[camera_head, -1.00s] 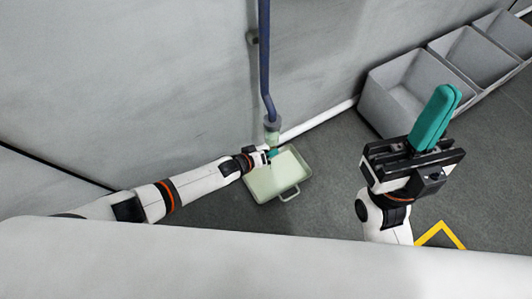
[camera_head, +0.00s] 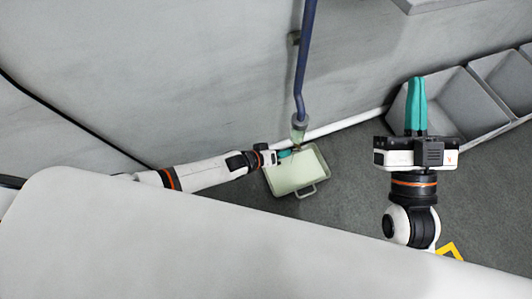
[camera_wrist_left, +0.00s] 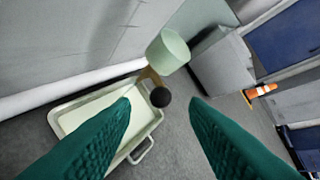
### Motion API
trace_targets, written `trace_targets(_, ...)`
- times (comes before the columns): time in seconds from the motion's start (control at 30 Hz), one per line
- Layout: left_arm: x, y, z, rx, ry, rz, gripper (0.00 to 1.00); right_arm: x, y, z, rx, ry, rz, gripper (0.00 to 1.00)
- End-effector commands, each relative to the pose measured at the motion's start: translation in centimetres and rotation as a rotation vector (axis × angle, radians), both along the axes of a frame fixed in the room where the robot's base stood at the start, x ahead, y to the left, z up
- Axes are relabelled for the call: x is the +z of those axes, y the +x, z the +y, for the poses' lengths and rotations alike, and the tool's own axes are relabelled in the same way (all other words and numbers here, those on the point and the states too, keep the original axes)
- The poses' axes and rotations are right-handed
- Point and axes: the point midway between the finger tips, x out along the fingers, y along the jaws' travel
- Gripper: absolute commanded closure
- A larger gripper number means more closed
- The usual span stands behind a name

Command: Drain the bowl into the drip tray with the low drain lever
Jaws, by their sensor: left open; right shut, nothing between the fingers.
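The pale green drip tray (camera_head: 296,176) lies on the floor by the wall, with a wire handle at its front. A pale green cup-like fitting (camera_head: 299,132) hangs above it at the foot of a blue pipe. In the left wrist view this fitting (camera_wrist_left: 168,51) has a brass-coloured stem below it and a round black knob (camera_wrist_left: 160,97). My left gripper (camera_wrist_left: 160,103) is open; the knob appears between its fingertips, contact not visible. In the head view my left gripper (camera_head: 287,153) is beside the fitting, over the tray. My right gripper (camera_head: 417,82) is shut, empty and raised.
The blue pipe (camera_head: 305,62) runs down along the grey wall. Grey open bins (camera_head: 453,105) stand along the wall at right. Open floor lies right of the tray.

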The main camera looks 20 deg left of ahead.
Motion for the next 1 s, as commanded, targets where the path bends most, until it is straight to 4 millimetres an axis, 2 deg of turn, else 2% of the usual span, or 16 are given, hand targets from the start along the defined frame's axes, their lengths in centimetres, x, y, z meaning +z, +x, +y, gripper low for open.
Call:
trace_targets(0.27,1.8,-1.8,1.5,0.001,0.000,0.002,0.59,-4.3,1.8,-0.3,-0.019,-0.088,0.320,1.00)
trace_targets(0.4,2.5,-2.7,2.2,0.001,0.000,0.002,0.59,-6.7,1.9,-0.6,-0.027,-0.128,0.468,1.00)
trace_targets(0.6,3.2,-3.4,2.9,0.002,0.000,0.001,0.59,-9.2,1.7,-1.1,-0.036,-0.166,0.618,1.00)
trace_targets(0.73,3.4,-3.7,3.1,0.001,-0.001,0.001,0.59,-10.0,1.5,-1.2,-0.039,-0.178,0.664,1.00)
trace_targets(1.0,3.4,-3.7,3.2,0.000,0.000,0.000,0.59,-10.2,1.5,-1.3,-0.039,-0.181,0.677,1.00)
